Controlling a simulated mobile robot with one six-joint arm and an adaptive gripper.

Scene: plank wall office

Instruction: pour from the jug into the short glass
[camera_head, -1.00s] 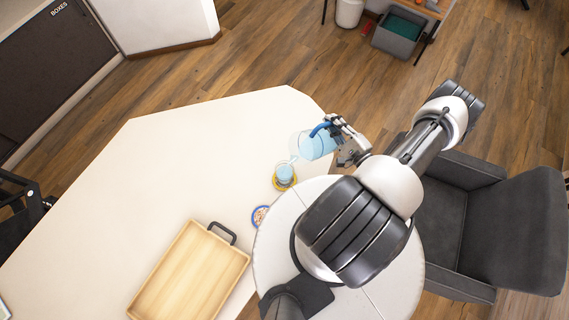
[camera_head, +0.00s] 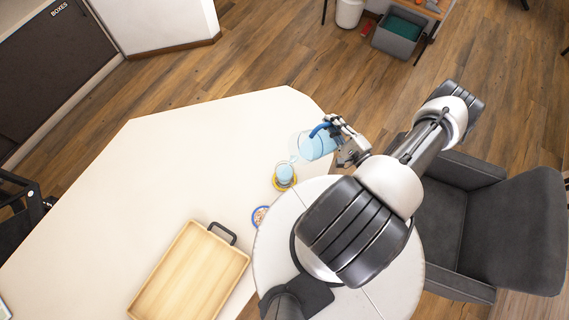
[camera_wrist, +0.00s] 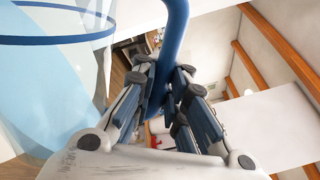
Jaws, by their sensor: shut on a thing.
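The jug (camera_head: 316,146) is clear with a blue handle and holds light blue liquid. It is tilted, with its mouth toward the short glass (camera_head: 285,172). My gripper (camera_head: 335,127) is shut on the jug's handle, which also shows between the fingers in the wrist view (camera_wrist: 176,50). The jug's clear wall and blue rim fill the left of that view (camera_wrist: 60,40). The short glass stands on a yellow and dark coaster (camera_head: 285,185) and has light blue liquid in it. A thin pale stream appears between the jug's lip and the glass.
A wooden tray (camera_head: 190,275) with a dark handle lies on the cream table (camera_head: 190,160) at the front. A small blue-rimmed round thing (camera_head: 260,216) lies near my base. A dark grey chair (camera_head: 500,230) stands at the right. The left of the table is clear.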

